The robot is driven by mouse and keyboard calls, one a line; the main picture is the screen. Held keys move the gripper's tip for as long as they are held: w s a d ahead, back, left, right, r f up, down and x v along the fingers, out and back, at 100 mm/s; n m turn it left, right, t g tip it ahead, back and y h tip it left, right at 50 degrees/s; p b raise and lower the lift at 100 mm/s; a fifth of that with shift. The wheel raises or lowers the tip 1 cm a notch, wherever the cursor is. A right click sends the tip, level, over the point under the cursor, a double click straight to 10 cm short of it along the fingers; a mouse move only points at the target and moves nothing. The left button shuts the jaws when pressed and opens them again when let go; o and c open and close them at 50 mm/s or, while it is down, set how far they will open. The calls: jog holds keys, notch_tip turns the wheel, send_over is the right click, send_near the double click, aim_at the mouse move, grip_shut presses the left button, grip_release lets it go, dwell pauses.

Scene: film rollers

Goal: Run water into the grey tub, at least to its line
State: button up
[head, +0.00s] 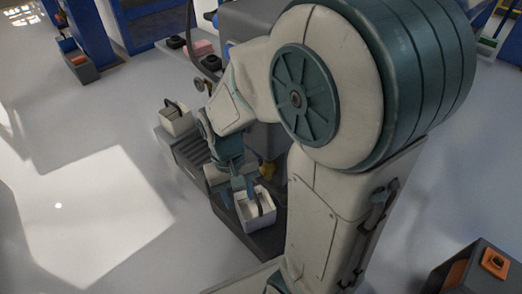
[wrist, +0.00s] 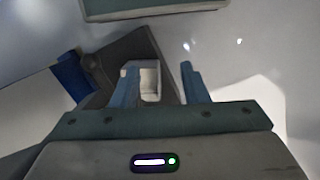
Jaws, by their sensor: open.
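A pale tub (head: 268,220) with a dark bail or strip across it sits on a dark counter end, just beyond my gripper (head: 238,191). A second pale box-like tub (head: 170,126) with a dark handle stands at the far left end of the counter. I cannot tell by colour which one is the grey tub. My gripper is open, its blue fingers pointing down beside the nearer tub. In the wrist view, a pale tub (wrist: 151,82) shows between the fingers (wrist: 160,72), nearer the left one. No fill line or water is visible. No tap can be made out clearly.
The dark counter (head: 240,233) has a ribbed part (head: 193,152) between the two tubs. Pink and black items (head: 200,47) lie behind it. A box with an orange top (head: 494,262) stands at lower right. Open floor lies to the left.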

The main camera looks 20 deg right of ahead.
aim_at(272, 193)
notch_tip(272, 193, down, 11)
jog(key=w+g+h+p, duration=0.1)
jog(key=g+h+p, duration=0.2)
jog(key=h+p, duration=0.55)
jog(key=d+t+h+b, duration=0.1)
jog(key=d+h, duration=0.1)
jog(key=d, duration=0.2)
jog(key=w+d+f+t+h+b, duration=0.1)
jog(key=d+h, duration=0.1)
jog(key=d, duration=0.3)
jog(key=w+d+t+h+b, duration=0.1)
jog(key=d+t+h, duration=0.1)
jog(key=d, duration=0.3)
jog(key=shift+w+f+h+b, duration=0.25)
jog(key=shift+h+b, duration=0.1)
jog(key=shift+h, duration=0.2)
jog(key=shift+c, duration=0.3)
grip_shut()
